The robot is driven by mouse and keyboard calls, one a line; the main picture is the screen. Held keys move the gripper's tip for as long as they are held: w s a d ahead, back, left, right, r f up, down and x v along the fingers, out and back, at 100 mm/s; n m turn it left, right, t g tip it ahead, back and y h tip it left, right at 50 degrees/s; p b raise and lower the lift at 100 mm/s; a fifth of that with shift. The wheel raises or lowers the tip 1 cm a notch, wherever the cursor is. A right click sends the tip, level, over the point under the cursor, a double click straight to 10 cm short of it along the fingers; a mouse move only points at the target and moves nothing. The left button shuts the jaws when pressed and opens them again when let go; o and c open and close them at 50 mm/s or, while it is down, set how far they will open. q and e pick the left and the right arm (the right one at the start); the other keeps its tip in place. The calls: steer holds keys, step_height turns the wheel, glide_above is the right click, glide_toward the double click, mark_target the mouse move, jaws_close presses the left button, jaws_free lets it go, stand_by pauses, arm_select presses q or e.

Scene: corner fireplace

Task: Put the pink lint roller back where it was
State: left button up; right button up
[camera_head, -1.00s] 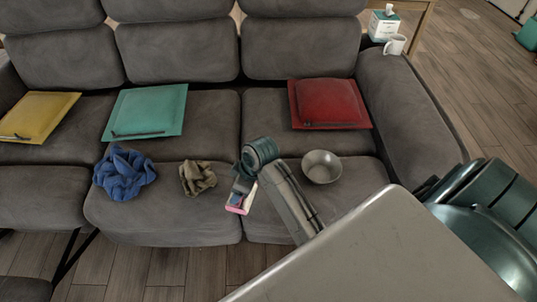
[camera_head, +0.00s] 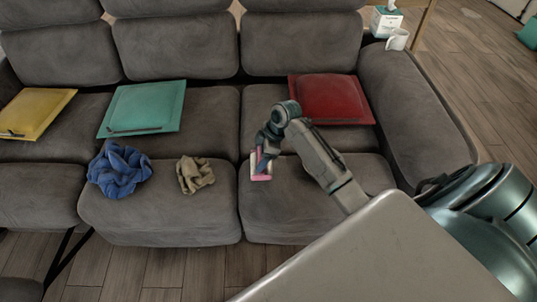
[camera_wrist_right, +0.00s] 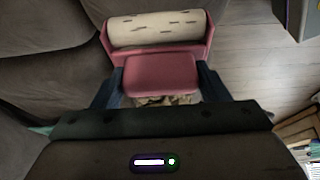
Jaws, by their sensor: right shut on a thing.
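The pink lint roller (camera_head: 261,177) is held over the right seat of the grey sofa, near the seam with the middle seat. In the right wrist view its pink body (camera_wrist_right: 160,75) sits between my two dark fingers, with the white, dark-specked roll (camera_wrist_right: 155,28) beyond them. My right gripper (camera_head: 263,161) is shut on it. I cannot tell whether the roller touches the seat. My left gripper is not in view.
A blue cloth (camera_head: 119,170) and an olive cloth (camera_head: 195,175) lie on the middle seat. Yellow (camera_head: 36,112), green (camera_head: 142,107) and red (camera_head: 333,98) cushions lie farther back. A mug (camera_head: 397,40) and tissue box (camera_head: 386,22) stand at the right armrest.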

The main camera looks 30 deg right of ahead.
steer(key=d, duration=0.1)
steer(key=w+d, duration=0.1)
steer(key=d, duration=0.2)
steer(key=shift+w+f, duration=0.15)
steer(key=shift+w, duration=0.2)
steer(key=shift+f, duration=0.1)
step_height(320, 180, down, 4)
steer(key=shift+r, duration=0.25)
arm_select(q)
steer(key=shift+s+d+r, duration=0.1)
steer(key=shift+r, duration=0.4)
arm_select(e)
steer(key=o, duration=0.9)
